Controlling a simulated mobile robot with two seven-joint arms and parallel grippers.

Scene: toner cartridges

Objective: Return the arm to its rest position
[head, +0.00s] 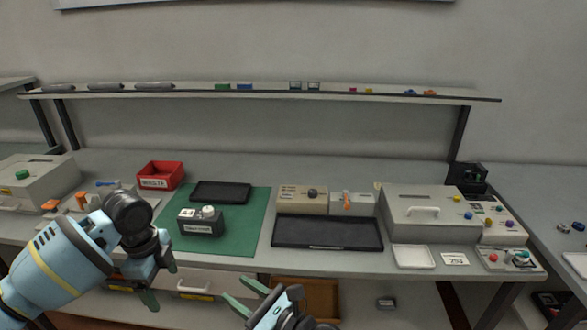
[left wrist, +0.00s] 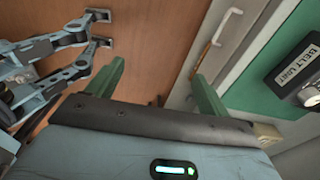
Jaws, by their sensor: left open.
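My left gripper (head: 160,280) hangs in front of the bench's front edge, at the lower left of the head view. In the left wrist view its two green fingers (left wrist: 157,80) stand apart with nothing between them. My right gripper (head: 243,294) is at the bottom middle of the head view, below the bench edge. Its two green fingers are apart and I see nothing between them. The dark belt unit box (head: 201,222) stands on the green mat (head: 245,232); it also shows at the right of the left wrist view (left wrist: 298,72).
A red waste bin (head: 160,176), black trays (head: 326,233) and a grey machine (head: 420,212) stand on the bench. A drawer with a pale handle (head: 195,287) is under the bench, near my left gripper. A shelf (head: 270,94) runs above the bench.

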